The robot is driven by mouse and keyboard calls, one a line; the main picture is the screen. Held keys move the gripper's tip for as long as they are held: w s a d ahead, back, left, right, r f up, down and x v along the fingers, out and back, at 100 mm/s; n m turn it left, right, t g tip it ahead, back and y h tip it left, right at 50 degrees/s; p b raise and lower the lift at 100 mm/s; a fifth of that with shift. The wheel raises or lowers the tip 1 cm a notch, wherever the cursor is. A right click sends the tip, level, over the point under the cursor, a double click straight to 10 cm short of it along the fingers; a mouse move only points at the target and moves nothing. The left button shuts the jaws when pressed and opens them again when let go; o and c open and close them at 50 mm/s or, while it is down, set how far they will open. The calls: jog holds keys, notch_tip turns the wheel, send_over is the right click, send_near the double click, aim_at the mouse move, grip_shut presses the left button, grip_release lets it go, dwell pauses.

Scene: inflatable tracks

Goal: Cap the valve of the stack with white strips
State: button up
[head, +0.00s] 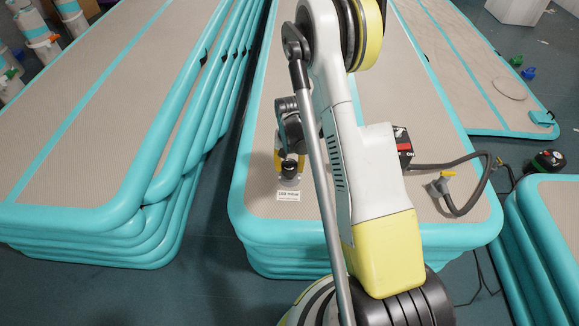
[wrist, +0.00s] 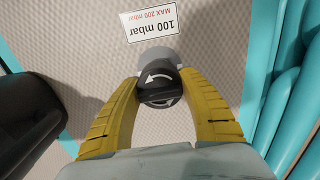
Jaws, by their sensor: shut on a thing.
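My gripper (wrist: 160,92) has its two yellow fingers closed on the sides of a black round cap (wrist: 158,79) with a white curved arrow on top. The cap is over a grey round valve plate (wrist: 171,54) on the mat; whether it is seated or held just above cannot be told. In the head view the cap (head: 289,167) is at the front left of the middle stack (head: 262,205), behind a white label (head: 288,196). In the wrist view the label (wrist: 154,27) reads 100 mbar, MAX 200 mbar. I see no white strips on this stack.
On the middle stack, a grey hose (head: 455,205) with a yellow end lies right of my arm, near a black and red box (head: 403,146). A taller stack (head: 100,215) stands left across a narrow gap. Another stack (head: 548,225) stands front right.

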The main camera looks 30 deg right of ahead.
jog(key=shift+f, duration=2)
jog(key=n, duration=0.3)
jog(key=shift+n, duration=1.1)
jog(key=n, duration=0.2)
jog(key=shift+n, duration=1.6)
